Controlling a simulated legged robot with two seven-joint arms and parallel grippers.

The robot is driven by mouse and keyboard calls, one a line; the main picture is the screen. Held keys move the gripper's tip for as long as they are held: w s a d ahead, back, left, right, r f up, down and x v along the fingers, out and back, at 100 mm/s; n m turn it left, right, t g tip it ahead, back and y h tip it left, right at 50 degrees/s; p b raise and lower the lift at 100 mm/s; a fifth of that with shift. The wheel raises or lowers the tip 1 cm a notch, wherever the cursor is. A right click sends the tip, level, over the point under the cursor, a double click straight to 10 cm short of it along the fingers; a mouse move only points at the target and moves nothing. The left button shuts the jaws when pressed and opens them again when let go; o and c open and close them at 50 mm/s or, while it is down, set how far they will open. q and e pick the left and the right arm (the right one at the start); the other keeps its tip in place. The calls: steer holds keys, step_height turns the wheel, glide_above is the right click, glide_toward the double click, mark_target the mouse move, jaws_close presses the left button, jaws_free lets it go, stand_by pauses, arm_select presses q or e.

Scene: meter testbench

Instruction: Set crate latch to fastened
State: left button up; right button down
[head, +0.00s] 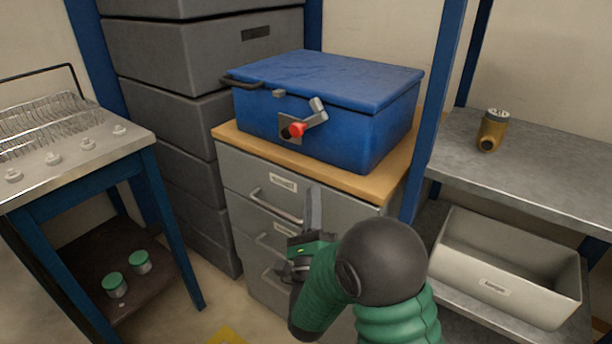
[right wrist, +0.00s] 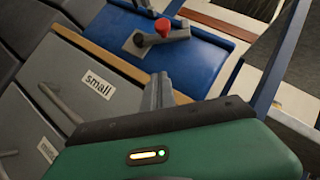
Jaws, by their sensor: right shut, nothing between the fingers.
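A blue crate (head: 325,105) with its lid down stands on a wood-topped grey drawer cabinet. On its front is the crate latch (head: 300,124), a grey plate and lever with a red knob. The lever slants up to the right from the knob in the head view. The latch also shows at the top of the right wrist view (right wrist: 152,36). My right gripper (head: 313,205) is shut and empty, in front of the cabinet's upper drawer, below the latch and apart from it. It points up toward the crate in the right wrist view (right wrist: 158,88). My left gripper is out of view.
Drawer handles (head: 275,206) stick out of the cabinet front near my right gripper. A blue post (head: 435,110) and a metal shelf with a brown canister (head: 492,130) and a pale bin (head: 510,268) stand right. A blue-legged bench (head: 75,160) stands left.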

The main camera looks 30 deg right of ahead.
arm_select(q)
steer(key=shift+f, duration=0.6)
arm_select(e)
steer(key=shift+s+m+h, duration=0.7)
steer(key=shift+m+h, duration=0.2)
steer(key=shift+y, duration=0.3)
steer(key=x, duration=0.4)
steer(key=a+r+x, duration=0.1)
steer(key=x, duration=0.3)
steer(key=a+r+x, duration=0.1)
steer(key=x, duration=0.4)
steer(key=shift+a+p, duration=0.25)
steer(key=shift+p, duration=0.15)
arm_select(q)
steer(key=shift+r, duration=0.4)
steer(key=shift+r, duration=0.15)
